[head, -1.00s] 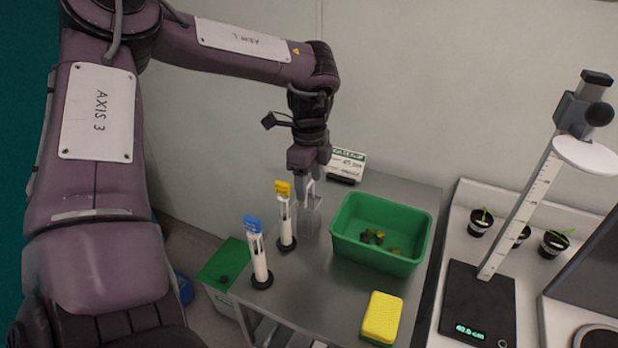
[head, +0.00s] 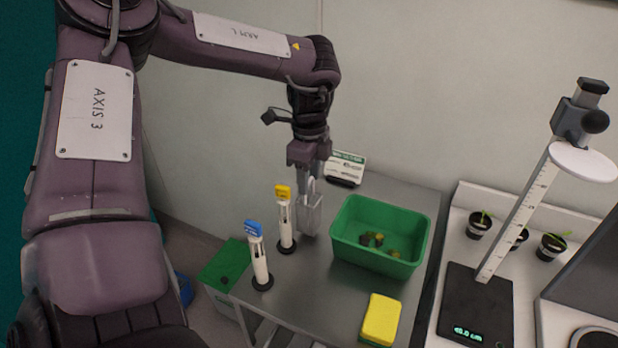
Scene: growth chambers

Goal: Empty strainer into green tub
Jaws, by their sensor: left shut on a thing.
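The green tub (head: 352,262) stands on a grey metal table, with several small dark and yellowish pieces (head: 377,240) on its floor. My left gripper (head: 309,186) points down just left of the tub and is shut on the strainer (head: 309,218), a small see-through grey basket. The strainer hangs roughly upright beside the tub's left wall, outside the tub. I cannot tell whether anything is inside it or whether it touches the table. My right gripper is not in view.
Two white tubes on black bases, one yellow-topped (head: 285,220) and one blue-topped (head: 257,255), stand left of the strainer. A yellow sponge (head: 381,319) lies at the front. A small sign (head: 346,167) stands behind. A height gauge (head: 515,210) and potted seedlings (head: 479,224) are right.

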